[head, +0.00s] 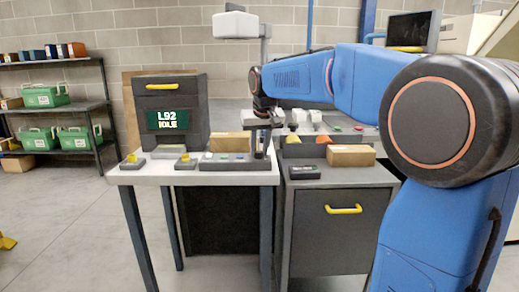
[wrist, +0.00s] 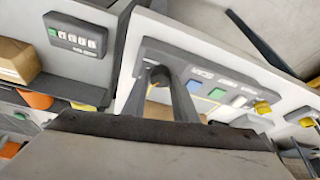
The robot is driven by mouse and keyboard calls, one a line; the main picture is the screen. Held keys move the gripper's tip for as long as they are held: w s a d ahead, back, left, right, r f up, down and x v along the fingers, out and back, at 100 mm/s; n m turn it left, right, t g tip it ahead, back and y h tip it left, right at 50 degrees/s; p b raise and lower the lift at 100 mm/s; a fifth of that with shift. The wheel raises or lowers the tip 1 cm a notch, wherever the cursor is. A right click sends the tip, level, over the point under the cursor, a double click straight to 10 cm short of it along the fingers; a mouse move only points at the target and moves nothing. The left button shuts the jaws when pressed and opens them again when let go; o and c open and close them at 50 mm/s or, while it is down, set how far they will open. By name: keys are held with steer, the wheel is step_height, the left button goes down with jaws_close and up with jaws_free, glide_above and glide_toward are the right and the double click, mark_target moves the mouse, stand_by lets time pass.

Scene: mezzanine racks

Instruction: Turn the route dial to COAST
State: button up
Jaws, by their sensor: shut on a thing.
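The control panel (head: 232,166) is a long dark box along the front of the white bench, with several coloured buttons. My gripper (head: 262,153) points down at the panel's right end. In the wrist view my gripper (wrist: 162,78) is shut on a small dark knob at that end, apparently the route dial (wrist: 158,72). The fingers hide most of it, so its pointer and setting cannot be told.
A dark cabinet with a screen (head: 168,119) reading "L92 IDLE" stands behind. Small yellow-topped boxes (head: 185,162) sit left of the panel. A cardboard box (head: 350,155) and a small dark keypad unit (head: 304,172) stand on the grey cabinet at right. Floor at left is mostly clear.

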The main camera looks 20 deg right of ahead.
steer(key=shift+a+m+h, duration=0.1)
steer(key=shift+m+h, duration=0.3)
steer(key=shift+m, duration=0.8)
steer(key=o, duration=1)
steer(key=shift+o, duration=0.2)
steer(key=v, duration=1.7)
steer(key=shift+w+r, duration=0.15)
steer(key=shift+r, duration=0.05)
steer(key=shift+a, duration=0.15)
